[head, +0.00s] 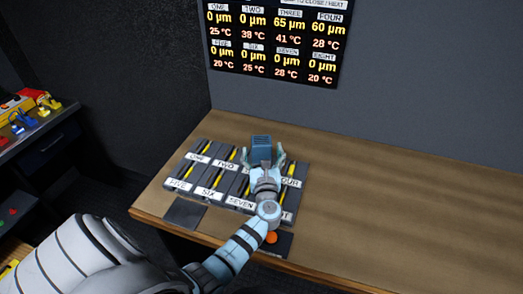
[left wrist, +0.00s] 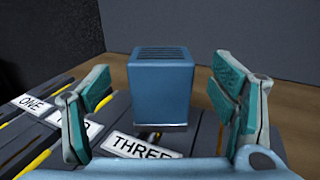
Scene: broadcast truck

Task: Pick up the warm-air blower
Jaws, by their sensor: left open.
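The warm-air blower is most likely the blue box (head: 261,146) with a dark slatted top, at the back of the labelled panel in the head view. In the left wrist view the blue box (left wrist: 160,88) stands upright in the middle, just behind the THREE label. My left gripper (head: 265,160) is open over the panel. In the left wrist view its teal-padded fingers (left wrist: 158,100) stand apart, one on each side of the box, with gaps showing on both sides. My right gripper is not in view.
The grey panel (head: 205,173) has several labelled slots with yellow strips and lies on a wooden table (head: 400,190). A dark pad (head: 185,212) and an orange knob (head: 271,238) are near its front. A display (head: 272,72) hangs behind. The table's right side is clear.

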